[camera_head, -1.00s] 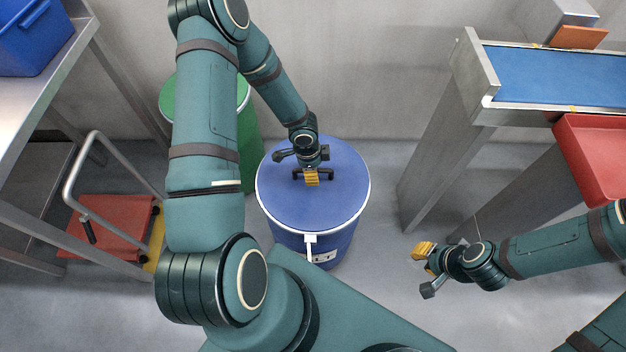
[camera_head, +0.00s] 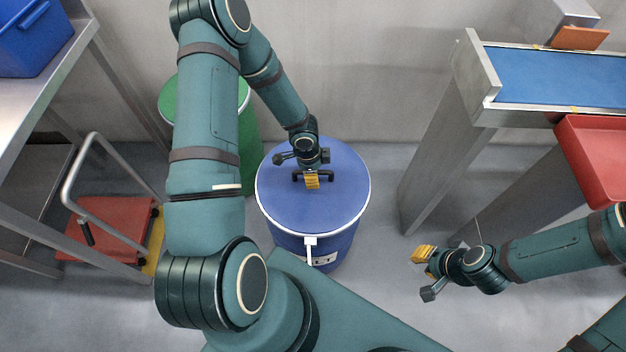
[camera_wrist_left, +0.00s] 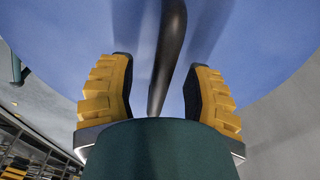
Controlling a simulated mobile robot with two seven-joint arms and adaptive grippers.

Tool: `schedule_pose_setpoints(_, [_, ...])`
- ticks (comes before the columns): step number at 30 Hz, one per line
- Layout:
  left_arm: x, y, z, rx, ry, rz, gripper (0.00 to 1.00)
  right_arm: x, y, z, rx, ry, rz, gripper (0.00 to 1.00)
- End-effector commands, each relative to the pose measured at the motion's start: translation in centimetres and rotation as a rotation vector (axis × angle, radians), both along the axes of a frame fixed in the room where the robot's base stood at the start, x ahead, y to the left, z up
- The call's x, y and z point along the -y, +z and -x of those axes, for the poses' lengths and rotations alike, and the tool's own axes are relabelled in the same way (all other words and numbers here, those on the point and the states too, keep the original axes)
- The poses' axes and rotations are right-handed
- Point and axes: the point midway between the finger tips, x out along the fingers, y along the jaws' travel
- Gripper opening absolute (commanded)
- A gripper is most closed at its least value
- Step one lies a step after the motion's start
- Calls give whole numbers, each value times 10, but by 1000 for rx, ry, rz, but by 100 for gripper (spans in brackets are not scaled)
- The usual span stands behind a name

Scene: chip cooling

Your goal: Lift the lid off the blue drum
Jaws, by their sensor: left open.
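The blue drum (camera_head: 318,246) stands on the floor in the middle of the head view, with its blue lid (camera_head: 318,211) on top inside a pale rim. A dark handle (camera_head: 328,175) sits on the lid; it also shows in the left wrist view (camera_wrist_left: 170,45). My left gripper (camera_head: 312,181) is over the handle. In the left wrist view its yellow-padded fingers (camera_wrist_left: 158,95) are apart, one on each side of the handle bar, with gaps between. My right gripper (camera_head: 425,272) hangs over the floor right of the drum; its finger gap is unclear.
A green drum (camera_head: 249,135) stands behind my left arm. A red cart (camera_head: 110,226) and a metal table (camera_head: 62,62) are at left. A conveyor with a blue belt (camera_head: 560,75) and a red bin (camera_head: 597,160) are at right. Floor between drum and conveyor is clear.

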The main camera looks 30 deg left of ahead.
Motion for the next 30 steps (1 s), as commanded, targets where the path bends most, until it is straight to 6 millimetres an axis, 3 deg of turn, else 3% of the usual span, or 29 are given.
schedule_pose_setpoints(10, [0, 0, 0, 0, 0, 0, 53, 0, -1, 0, 0, 0, 0, 23])
schedule_pose_setpoints(12, [0, 0, 0, 0, 0, 0, 28, 0, -1, 0, 0, 0, 0, 23])
schedule_pose_setpoints(15, [0, 0, 0, 0, 0, 0, 0, 0, -1, 0, 0, 0, 0, 23])
schedule_pose_setpoints(30, [0, 2, 0, 1, 0, -1, 0, 0, 2, 0, 0, 0, 0, 23])
